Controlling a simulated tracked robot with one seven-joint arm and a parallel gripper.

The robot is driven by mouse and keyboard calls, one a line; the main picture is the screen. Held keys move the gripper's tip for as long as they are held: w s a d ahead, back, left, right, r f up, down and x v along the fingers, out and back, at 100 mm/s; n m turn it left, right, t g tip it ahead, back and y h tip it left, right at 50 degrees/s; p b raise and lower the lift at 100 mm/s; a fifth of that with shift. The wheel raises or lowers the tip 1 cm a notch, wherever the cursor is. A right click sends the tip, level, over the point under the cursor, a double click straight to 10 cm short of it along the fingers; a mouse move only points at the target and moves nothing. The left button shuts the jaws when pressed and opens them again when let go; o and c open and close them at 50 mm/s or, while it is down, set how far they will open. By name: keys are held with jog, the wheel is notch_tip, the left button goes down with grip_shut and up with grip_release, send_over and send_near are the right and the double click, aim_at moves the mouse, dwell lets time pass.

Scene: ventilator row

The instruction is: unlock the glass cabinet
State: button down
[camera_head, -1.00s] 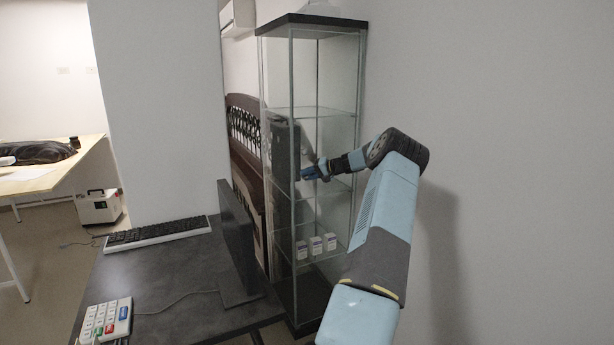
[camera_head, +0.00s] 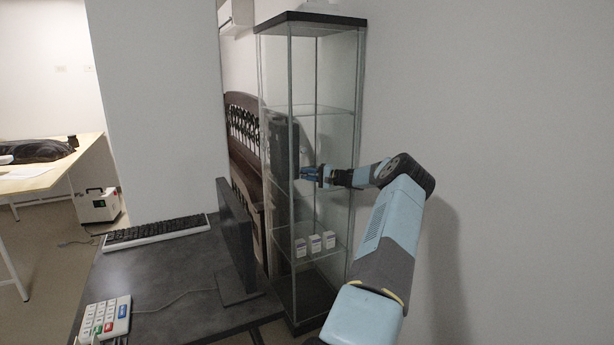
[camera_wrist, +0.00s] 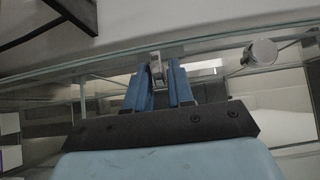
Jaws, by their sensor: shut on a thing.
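The glass cabinet (camera_head: 325,110) is a tall clear case with a dark top and base, standing against the wall in the head view. Its glass edge runs across the wrist view. My gripper (camera_head: 308,173) is at the cabinet's front at about mid-height. In the wrist view its blue fingers (camera_wrist: 160,85) are shut on a small metal key-like piece (camera_wrist: 157,68). A silver metal block (camera_wrist: 203,67) shows just right of the fingers, at the glass edge. Whether the piece sits in a lock is hidden.
Several small white boxes (camera_head: 315,244) stand on a low cabinet shelf. A round metal knob (camera_wrist: 262,52) lies right of my gripper. A dark desk (camera_head: 165,275) with a monitor (camera_head: 236,240) and keyboard (camera_head: 157,233) stands left of the cabinet.

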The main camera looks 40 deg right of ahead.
jog(key=shift+s+d+f, duration=0.1)
jog(key=shift+f, duration=0.1)
jog(key=c, duration=1.2)
grip_release()
jog(key=shift+c, duration=0.2)
jog(key=shift+o, duration=0.2)
jog(key=v, duration=1.3)
jog(key=shift+s, duration=0.3)
jog(key=shift+d, duration=0.1)
